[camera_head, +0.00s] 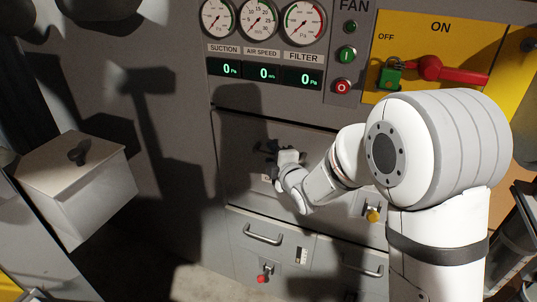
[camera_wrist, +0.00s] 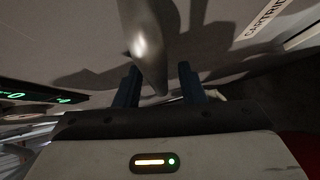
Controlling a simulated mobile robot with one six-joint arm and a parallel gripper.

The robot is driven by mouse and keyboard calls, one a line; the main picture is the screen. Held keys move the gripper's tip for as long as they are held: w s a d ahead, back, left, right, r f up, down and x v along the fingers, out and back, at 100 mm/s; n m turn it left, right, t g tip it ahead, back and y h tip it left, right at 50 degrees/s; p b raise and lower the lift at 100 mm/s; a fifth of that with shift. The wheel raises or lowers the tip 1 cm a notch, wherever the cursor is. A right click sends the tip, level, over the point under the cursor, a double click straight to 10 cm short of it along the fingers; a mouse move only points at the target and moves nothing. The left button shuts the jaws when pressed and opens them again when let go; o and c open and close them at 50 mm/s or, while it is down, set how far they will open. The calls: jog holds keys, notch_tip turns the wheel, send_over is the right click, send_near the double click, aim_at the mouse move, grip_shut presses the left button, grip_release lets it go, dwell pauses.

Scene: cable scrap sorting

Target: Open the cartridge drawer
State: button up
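The cartridge drawer front (camera_head: 240,185) is a wide grey panel under the gauges and looks flush with the cabinet. In the wrist view its label, reading "CARTRID…" (camera_wrist: 268,17), is cut off at the top right. A smooth metal handle (camera_wrist: 147,45) reaches down between the two dark fingers of my gripper (camera_wrist: 160,85). The fingers stand apart, with a visible gap between the handle and the right finger; the left finger is close to the handle, contact unclear. In the head view my gripper (camera_head: 270,150) is at the panel and hides the handle.
Below are a drawer with a bar handle (camera_head: 263,235) and a red knob (camera_head: 264,275), and another handle (camera_head: 363,267) at the right. A yellow knob (camera_head: 373,215) sits near my arm. A grey lidded box (camera_head: 85,200) stands at the left. A red switch lever (camera_head: 450,73) is above.

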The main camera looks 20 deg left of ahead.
jog(key=shift+c, duration=0.2)
grip_shut()
dwell(0.3)
